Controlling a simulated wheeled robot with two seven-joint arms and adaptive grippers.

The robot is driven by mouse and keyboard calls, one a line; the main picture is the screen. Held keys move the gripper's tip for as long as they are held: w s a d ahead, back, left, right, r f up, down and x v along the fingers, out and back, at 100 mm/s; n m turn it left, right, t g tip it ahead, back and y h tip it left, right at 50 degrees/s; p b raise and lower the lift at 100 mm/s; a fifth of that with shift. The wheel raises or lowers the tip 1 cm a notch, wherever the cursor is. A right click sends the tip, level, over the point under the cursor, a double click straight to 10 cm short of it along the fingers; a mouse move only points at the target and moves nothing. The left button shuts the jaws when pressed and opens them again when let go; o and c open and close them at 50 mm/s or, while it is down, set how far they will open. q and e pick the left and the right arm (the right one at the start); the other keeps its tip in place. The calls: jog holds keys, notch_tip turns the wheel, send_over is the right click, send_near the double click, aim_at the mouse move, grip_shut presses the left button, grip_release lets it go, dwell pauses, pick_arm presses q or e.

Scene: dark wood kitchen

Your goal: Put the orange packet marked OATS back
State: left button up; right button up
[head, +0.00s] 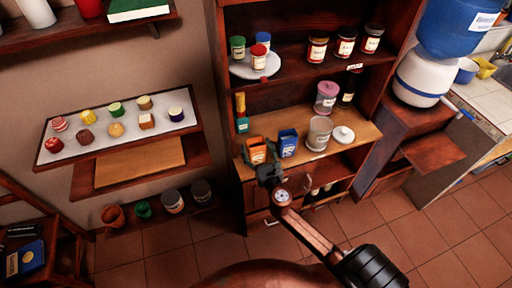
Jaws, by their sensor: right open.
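The orange packet (256,146) stands at the left end of the wooden counter of the cabinet, beside a blue packet (288,142). Its label is too small to read. My right gripper (264,162) is open at the front of the orange packet and overlaps its lower part. I cannot tell whether its fingers touch the packet. My left gripper is not in view.
A glass jar (319,133), a white lidded dish (343,135) and a pink-lidded jar (326,97) share the counter. Spice jars (317,50) and a white turntable (242,70) stand on the shelf above. A tray of cakes (68,128) is at left.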

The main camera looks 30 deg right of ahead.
jog(key=v, duration=1.2)
jog(key=shift+f, duration=0.2)
jog(key=s+d+f+m+g, duration=0.1)
jog(key=d+f+m+g, duration=0.15)
jog(key=f, duration=0.65)
jog(key=d+f+m+g, duration=0.15)
jog(key=f+m, duration=0.25)
jog(key=f, duration=0.6)
jog(key=s+f+m+g+y, duration=0.1)
jog(key=s+f+m+g, duration=0.2)
jog(key=s+f+m, duration=0.75)
jog(key=s+f+g+y, duration=0.1)
jog(key=s+f+g, duration=0.3)
jog(key=f, duration=1.3)
jog(key=s+a+f+m+g, duration=0.1)
jog(key=s+f+m, duration=0.4)
jog(key=s, duration=0.6)
jog(key=s+a+f+m+g+y, duration=0.1)
jog(key=s+f+m, duration=0.4)
jog(key=s, duration=0.6)
jog(key=s+a+f+m+g+y, duration=0.1)
jog(key=s+a+f+m+g, duration=0.2)
jog(key=s+f, duration=0.5)
jog(key=s+m+g, duration=0.1)
jog(key=s+m, duration=0.1)
jog(key=s, duration=0.1)
jog(key=shift+s, duration=0.35)
